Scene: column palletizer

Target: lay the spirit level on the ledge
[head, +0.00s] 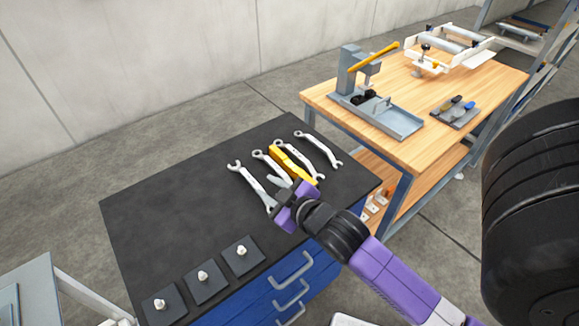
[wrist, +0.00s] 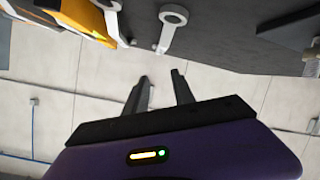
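A yellow, elongated thing (head: 296,164) lies among the wrenches on the dark top of the blue cabinet; I cannot tell whether it is the spirit level. A yellow-orange thing also shows at the upper left of the wrist view (wrist: 78,14). No ledge can be clearly made out. My gripper (head: 284,194) is at the near ends of the wrenches in the head view, partly hiding them. In the wrist view its two fingers (wrist: 162,78) stand apart with nothing between them.
Several wrenches (head: 249,183) lie around the yellow thing. Several square dark pads with pale knobs (head: 203,276) sit along the cabinet's front edge. The left of the dark top (head: 170,205) is clear. A wooden bench (head: 405,88) with a grey press stands at right.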

